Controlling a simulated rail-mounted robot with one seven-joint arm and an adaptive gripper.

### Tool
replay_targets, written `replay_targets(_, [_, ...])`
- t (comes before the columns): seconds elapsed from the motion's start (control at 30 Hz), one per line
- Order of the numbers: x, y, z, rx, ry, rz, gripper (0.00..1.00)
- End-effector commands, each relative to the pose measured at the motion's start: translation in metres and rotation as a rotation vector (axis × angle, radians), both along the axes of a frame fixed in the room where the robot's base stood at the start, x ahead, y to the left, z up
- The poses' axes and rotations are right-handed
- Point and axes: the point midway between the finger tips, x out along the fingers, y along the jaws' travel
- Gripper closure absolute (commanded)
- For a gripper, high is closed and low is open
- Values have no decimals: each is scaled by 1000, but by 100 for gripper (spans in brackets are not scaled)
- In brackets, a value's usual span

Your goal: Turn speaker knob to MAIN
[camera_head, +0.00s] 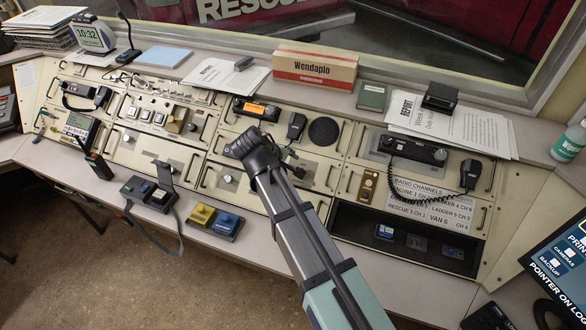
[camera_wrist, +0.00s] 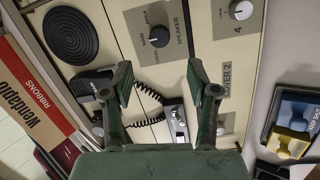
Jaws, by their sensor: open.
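In the picture the knob lies above the gap between the fingertips, clear of both. In the head view my arm reaches over the middle of the console, and I cannot make out the speaker knob there.
A second grey knob (camera_wrist: 241,10) sits right of the speaker plate. A round black speaker grille (camera_wrist: 82,35) and a coiled cord (camera_wrist: 151,105) are close by. A Wendapio box (camera_head: 314,67) stands on the ledge. Yellow and blue blocks (camera_wrist: 292,127) lie at the right in the wrist view.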

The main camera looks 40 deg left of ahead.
Motion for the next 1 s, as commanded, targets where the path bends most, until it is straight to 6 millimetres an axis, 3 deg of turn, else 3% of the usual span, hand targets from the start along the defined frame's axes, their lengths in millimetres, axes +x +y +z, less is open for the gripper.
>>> replay_targets(0.2, [-13, 0, 18, 1, 0, 1, 41])
replay_targets(0.77, [-14, 0, 23, -1, 0, -1, 41])
replay_targets(1.0, [-14, 0, 61, -1, 0, -1, 41])
